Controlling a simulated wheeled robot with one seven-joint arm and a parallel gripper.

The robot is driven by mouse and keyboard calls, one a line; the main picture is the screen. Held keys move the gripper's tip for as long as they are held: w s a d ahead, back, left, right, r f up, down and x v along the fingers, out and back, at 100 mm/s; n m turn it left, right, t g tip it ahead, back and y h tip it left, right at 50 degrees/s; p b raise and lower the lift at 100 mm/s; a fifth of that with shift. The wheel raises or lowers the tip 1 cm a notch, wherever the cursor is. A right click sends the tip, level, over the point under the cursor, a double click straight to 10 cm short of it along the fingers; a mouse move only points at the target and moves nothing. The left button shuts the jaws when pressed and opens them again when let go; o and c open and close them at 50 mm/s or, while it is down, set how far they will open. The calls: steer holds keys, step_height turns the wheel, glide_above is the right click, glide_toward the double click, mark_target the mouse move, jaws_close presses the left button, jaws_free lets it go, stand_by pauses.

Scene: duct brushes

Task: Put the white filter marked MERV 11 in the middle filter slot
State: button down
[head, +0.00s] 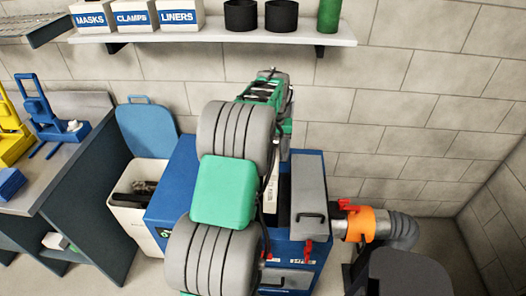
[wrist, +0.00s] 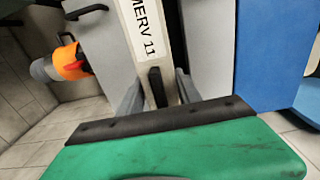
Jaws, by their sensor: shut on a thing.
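The white filter marked MERV 11 (wrist: 146,30) shows large in the wrist view, label upright along its edge, with a black handle. It also shows as a thin white strip in the head view (head: 271,197), beside my arm. My gripper (wrist: 158,88) is shut on the filter at its handle end. The filter stands between grey panels of the blue cabinet (head: 169,199), beside a dark opening. I cannot tell how deep it sits or which slot it lines up with. My arm hides much of the cabinet top.
A grey lid with a black handle (head: 309,180) lies right of the filter. An orange duct collar with a red lever (head: 354,223) joins a grey duct at the right. A white bin (head: 128,215) stands left of the cabinet. A shelf (head: 220,36) with boxes hangs behind.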

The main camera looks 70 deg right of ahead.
steer(key=shift+f+b, duration=1.3)
steer(key=shift+f, duration=0.75)
